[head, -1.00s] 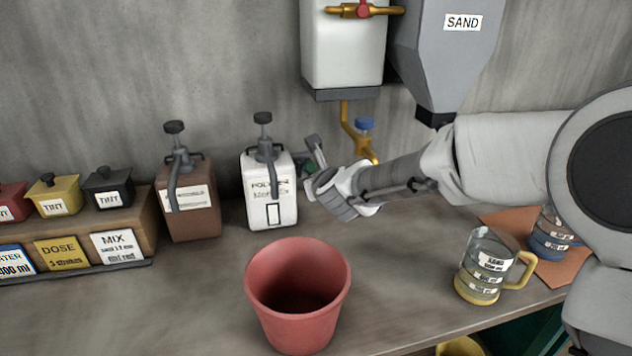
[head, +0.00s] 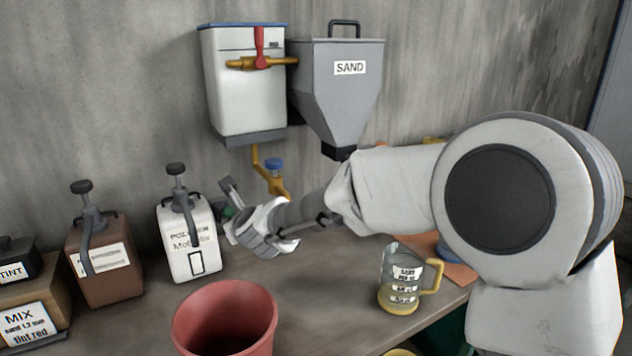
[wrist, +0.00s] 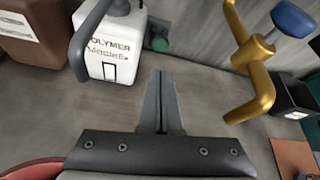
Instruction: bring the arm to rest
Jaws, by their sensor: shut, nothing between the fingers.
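My arm reaches in from the right of the head view, over the bench. My gripper (head: 232,190) is in the air, close beside the white polymer pump bottle (head: 188,240). In the wrist view my gripper (wrist: 160,75) shows its two fingers together with nothing between them. The white bottle (wrist: 112,45) stands upright just to the left of the fingers there. Whether the gripper touches the bottle cannot be told.
A red bucket (head: 225,315) stands at the front. A sand jug with a yellow handle (head: 399,280) stands at right. A brown pump bottle (head: 105,270) is at left. The brass tap (wrist: 255,75) is near the fingers. The sand hopper (head: 340,95) hangs on the wall.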

